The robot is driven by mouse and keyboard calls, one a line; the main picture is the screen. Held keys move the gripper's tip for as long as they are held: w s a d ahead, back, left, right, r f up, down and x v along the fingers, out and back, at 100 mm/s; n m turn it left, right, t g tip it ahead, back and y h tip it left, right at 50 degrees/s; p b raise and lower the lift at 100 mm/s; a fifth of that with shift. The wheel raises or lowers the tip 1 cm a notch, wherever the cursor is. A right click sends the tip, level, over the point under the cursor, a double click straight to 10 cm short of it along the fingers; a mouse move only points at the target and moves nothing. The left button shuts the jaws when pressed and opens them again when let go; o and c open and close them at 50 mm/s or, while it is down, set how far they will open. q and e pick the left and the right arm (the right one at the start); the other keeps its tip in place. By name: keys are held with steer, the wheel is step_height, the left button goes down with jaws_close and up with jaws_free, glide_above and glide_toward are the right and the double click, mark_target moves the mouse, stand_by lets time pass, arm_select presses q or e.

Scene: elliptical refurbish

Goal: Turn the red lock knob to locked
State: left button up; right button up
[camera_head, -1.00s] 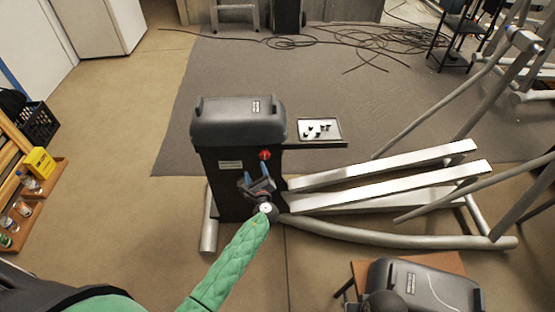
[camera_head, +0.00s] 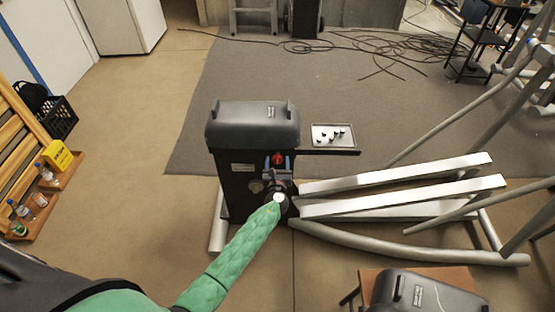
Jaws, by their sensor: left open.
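The red lock knob (camera_head: 279,158) sits on the upper right of the dark front face of the elliptical's housing (camera_head: 232,180), under its grey top cover (camera_head: 252,125). My left gripper (camera_head: 278,165) is open, with its blue-tipped fingers on either side of the knob from below. I cannot tell whether the fingers touch the knob. The gripper body hides the lower part of the knob and any lock marking. My right gripper does not show.
A tray with small dark parts (camera_head: 333,136) rests on a shelf right of the housing. Silver rails (camera_head: 400,177) run off to the right. A second grey cover (camera_head: 428,292) lies on a stool at the bottom right. Cables cover the far mat.

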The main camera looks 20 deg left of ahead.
arm_select(q)
steer(key=shift+w+a, duration=0.15)
steer(key=shift+w, duration=0.5)
steer(key=shift+c, duration=0.7)
steer(key=c, duration=0.7)
steer(key=shift+c, duration=0.7)
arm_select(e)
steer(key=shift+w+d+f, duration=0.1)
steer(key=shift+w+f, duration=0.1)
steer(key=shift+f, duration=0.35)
